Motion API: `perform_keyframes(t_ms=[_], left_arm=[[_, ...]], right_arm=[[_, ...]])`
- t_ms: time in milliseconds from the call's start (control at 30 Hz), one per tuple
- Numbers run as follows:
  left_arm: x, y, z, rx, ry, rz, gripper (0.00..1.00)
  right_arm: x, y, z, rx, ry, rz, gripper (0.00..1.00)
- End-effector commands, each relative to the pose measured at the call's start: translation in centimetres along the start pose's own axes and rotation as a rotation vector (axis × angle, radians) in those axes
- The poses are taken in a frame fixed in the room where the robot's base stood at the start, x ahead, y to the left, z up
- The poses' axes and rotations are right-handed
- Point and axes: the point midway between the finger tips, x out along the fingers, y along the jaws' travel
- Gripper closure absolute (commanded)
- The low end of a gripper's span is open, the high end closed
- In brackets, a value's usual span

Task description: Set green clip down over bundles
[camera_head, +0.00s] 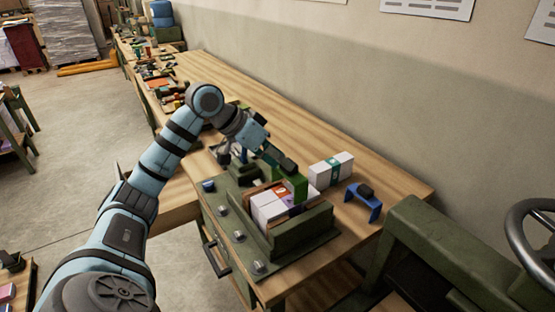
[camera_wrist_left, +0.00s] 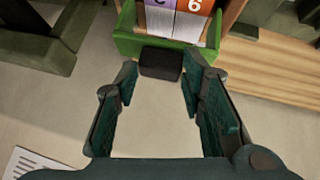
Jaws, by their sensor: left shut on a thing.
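The green clip (camera_head: 297,186) has a black grip block, which shows between my left gripper's fingertips in the left wrist view (camera_wrist_left: 160,62). My left gripper (camera_head: 279,158) is shut on this block. The clip is at the far side of the white bundles (camera_head: 268,207), which stand in a green holder (camera_head: 305,229). In the left wrist view the bundles (camera_wrist_left: 173,22) show purple and orange labels, and the clip's green bar lies across their near end. I cannot tell whether the clip touches them. My right gripper is out of view.
A white bundle with a green band (camera_head: 331,170) and a blue clip (camera_head: 363,203) stand on the wooden bench (camera_head: 390,187) to the right of the holder. Tools lie farther back along the bench. A green machine with a handwheel (camera_head: 535,245) is at right.

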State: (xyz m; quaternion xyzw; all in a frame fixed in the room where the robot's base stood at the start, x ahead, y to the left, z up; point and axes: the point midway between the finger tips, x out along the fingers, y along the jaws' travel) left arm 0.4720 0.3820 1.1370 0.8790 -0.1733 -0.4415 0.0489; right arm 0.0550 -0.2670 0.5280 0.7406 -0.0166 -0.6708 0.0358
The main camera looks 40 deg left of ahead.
Motion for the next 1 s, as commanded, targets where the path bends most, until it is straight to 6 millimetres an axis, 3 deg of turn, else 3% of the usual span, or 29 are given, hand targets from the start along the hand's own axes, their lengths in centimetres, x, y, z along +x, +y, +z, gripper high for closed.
perform_keyframes(t_ms=[33, 433, 733, 1000], left_arm=[[0.7, -0.2, 0.6, 0.000, 0.001, 0.000, 1.00], [3.0, -0.9, 2.4, 0.001, 0.001, 0.000, 1.00], [4.9, -1.5, 3.9, 0.000, -0.001, 0.000, 1.00], [5.2, -1.6, 4.1, 0.001, 0.000, 0.000, 1.00]], right_arm=[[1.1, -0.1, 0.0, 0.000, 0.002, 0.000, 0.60], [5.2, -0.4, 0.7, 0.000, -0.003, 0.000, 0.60], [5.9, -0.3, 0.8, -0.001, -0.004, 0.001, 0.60], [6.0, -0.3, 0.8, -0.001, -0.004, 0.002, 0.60]])
